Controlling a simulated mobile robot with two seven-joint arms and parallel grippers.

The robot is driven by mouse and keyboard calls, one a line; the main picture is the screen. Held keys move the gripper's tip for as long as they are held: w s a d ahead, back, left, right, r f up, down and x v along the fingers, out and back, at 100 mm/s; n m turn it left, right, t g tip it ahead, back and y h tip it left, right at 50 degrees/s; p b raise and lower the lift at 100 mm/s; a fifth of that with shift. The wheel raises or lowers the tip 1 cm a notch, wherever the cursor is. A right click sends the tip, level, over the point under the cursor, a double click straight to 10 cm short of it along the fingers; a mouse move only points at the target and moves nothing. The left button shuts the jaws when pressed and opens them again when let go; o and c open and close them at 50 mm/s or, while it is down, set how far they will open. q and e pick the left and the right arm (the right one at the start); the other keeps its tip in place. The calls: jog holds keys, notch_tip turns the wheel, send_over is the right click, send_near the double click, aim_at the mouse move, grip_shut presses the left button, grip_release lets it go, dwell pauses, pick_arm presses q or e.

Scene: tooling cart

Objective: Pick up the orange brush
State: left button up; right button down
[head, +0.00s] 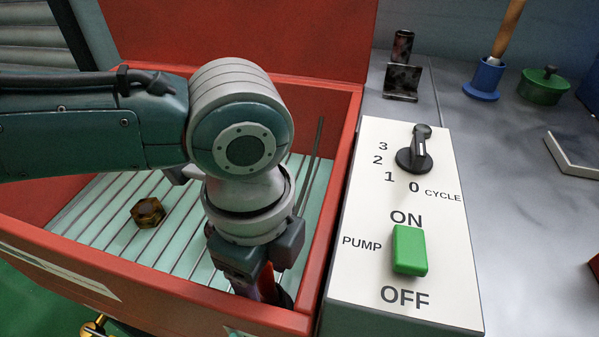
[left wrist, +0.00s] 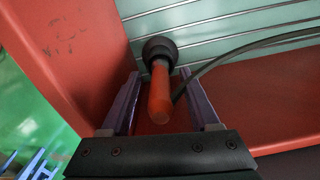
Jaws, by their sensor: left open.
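The orange brush (left wrist: 160,92) stands between the two fingers of my left gripper (left wrist: 160,80) in the left wrist view, with its orange handle pointing toward the camera and its black round end near the ribbed floor. The fingers are open, one on each side of the handle, with gaps visible. In the head view my left gripper (head: 262,288) reaches down into the near right corner of the red bin, and only a sliver of the brush (head: 268,282) shows there. The rest is hidden by the gripper. My right gripper is not in view.
The red bin (head: 338,190) has raised walls close to the gripper. A brown hex nut (head: 148,212) lies on its ribbed floor. Right of it is a control panel (head: 370,220) with a green switch (head: 409,250) and black knob (head: 415,155). Thin dark rods (head: 312,165) stand inside the bin.

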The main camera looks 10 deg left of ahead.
pick_arm(q)
grip_shut()
dwell(0.5)
